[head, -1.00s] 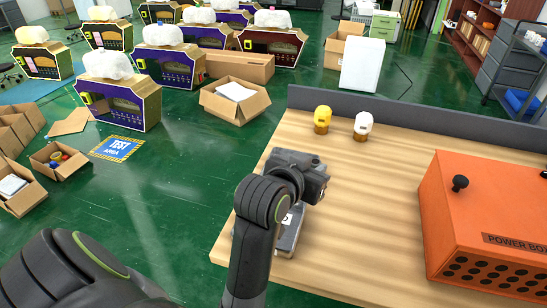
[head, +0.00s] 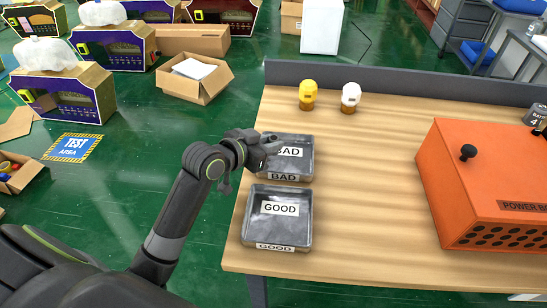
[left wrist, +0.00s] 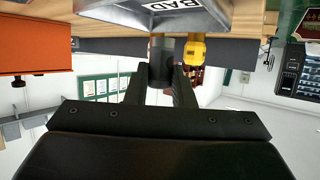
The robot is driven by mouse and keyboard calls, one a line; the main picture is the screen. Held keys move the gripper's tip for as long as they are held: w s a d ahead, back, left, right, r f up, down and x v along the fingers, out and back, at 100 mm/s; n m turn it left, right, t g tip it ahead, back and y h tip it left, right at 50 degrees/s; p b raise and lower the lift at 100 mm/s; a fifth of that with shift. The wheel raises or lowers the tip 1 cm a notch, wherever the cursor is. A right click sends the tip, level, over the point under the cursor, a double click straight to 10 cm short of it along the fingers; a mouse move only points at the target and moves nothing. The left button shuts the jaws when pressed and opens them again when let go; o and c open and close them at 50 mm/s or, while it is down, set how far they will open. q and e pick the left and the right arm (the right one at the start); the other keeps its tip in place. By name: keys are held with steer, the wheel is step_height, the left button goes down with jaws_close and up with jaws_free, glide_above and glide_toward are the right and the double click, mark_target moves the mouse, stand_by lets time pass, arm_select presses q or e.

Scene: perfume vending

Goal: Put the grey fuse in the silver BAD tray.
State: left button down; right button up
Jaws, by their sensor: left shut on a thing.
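The silver BAD tray (head: 308,173) lies on the left part of the wooden table, behind the silver GOOD tray (head: 247,220). Both look empty where I can see into them. My left gripper (head: 271,147) is over the left side of the BAD tray. In the left wrist view, its two fingers (left wrist: 164,82) are shut on a dark grey cylinder, the grey fuse (left wrist: 160,52). The BAD tray (left wrist: 205,14) shows at the top there, close to the fuse. In the head view the gripper hides the fuse. My right gripper is not in view.
A yellow-capped (head: 308,95) and a white-capped piece (head: 350,97) stand near the back edge. An orange power box (head: 490,180) takes up the right of the table. The middle of the table (head: 370,190) is clear.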

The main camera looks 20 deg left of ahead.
arm_select(q)
step_height(320, 180, down, 5)
steer(key=shift+r, duration=0.1)
steer(key=shift+f, duration=0.2)
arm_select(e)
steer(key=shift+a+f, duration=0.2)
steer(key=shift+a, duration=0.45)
arm_select(q)
steer(key=shift+f, duration=0.1)
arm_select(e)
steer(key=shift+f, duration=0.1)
arm_select(q)
steer(key=shift+f+b, duration=0.15)
steer(key=shift+b, duration=0.15)
steer(key=c, duration=1.2)
jaws_free()
steer(key=shift+c, duration=0.2)
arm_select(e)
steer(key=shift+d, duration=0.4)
